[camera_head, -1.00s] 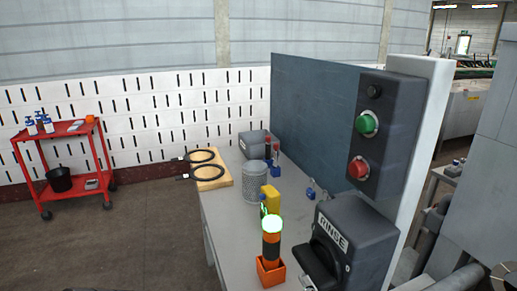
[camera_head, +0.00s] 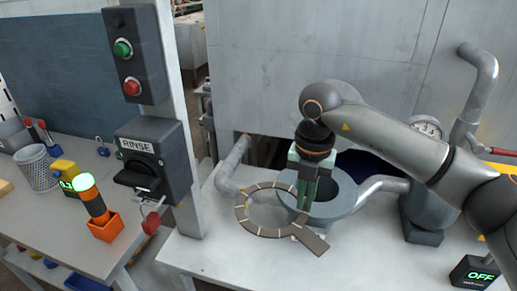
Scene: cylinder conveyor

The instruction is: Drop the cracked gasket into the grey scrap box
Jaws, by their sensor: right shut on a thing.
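A flat tan ring with dark marks and a tab, which looks like the gasket (camera_head: 245,222), is at my right gripper (camera_head: 305,200). My right gripper points down and is shut on the ring's right side. The ring hangs in front of a round grey opening. I cannot make out a crack. A grey box (camera_head: 12,135), possibly the scrap box, stands at the far left on the other table, partly cut off by the picture's edge. My left gripper is not in view.
A grey round vessel mouth (camera_head: 345,195) with pipes and a gauge (camera_head: 428,128) stands by the gripper. A post with a RINSE switch box (camera_head: 150,160) separates the two tables. The left table holds a mesh cup (camera_head: 38,170) and an orange lamp holder (camera_head: 106,228).

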